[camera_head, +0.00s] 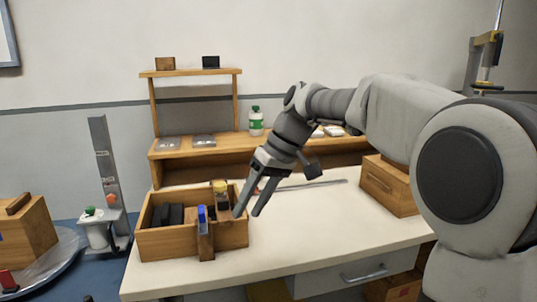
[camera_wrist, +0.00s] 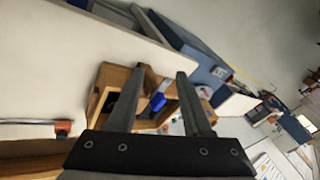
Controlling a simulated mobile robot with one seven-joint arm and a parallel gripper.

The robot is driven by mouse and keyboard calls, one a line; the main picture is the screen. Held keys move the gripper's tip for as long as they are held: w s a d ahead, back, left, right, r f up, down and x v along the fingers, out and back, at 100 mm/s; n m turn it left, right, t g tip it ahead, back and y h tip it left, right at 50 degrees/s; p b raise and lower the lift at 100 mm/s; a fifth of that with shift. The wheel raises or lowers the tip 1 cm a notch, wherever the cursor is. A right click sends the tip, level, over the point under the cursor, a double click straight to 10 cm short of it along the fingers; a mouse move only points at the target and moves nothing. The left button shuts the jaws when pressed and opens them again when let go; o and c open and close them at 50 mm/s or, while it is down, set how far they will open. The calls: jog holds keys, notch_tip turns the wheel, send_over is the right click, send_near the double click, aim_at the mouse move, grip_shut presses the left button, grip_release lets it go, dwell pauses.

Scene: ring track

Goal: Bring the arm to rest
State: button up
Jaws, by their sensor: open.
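My gripper (camera_head: 248,205) hangs above the white worktable (camera_head: 320,230), its two fingers apart and pointing down to the left. Nothing shows between the fingers. It is by the right side of an open wooden box (camera_head: 165,245) that stands on the table's left part. In the wrist view the two fingers of my gripper (camera_wrist: 165,72) are spread, with the wooden box (camera_wrist: 112,76) beyond them. A blue item (camera_head: 203,215) stands at the box's front, and it also shows in the wrist view (camera_wrist: 158,101). I cannot tell from the head view whether the fingers touch the box.
A wooden shelf (camera_head: 195,72) stands at the table's back, with a green-and-white bottle (camera_head: 256,121) on its lower board. A wooden drawer box (camera_head: 388,186) is at the right. A thin dark rod (camera_head: 310,185) lies behind my gripper. The table's front middle is clear.

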jog(key=s+d+f+m+t+h, duration=0.3)
jog(key=s+d+m, duration=0.1)
jog(key=s+d, duration=0.6)
jog(key=s+d+f+m+t+h, duration=0.2)
jog(key=s+d+f+m+t, duration=0.15)
jog(key=s+d, duration=0.6)
jog(key=s+a+r+p, duration=0.2)
jog(key=s+r+p, duration=0.1)
jog(key=r+p, duration=1.6)
jog(key=shift+r, duration=0.4)
jog(key=shift+m, duration=0.25)
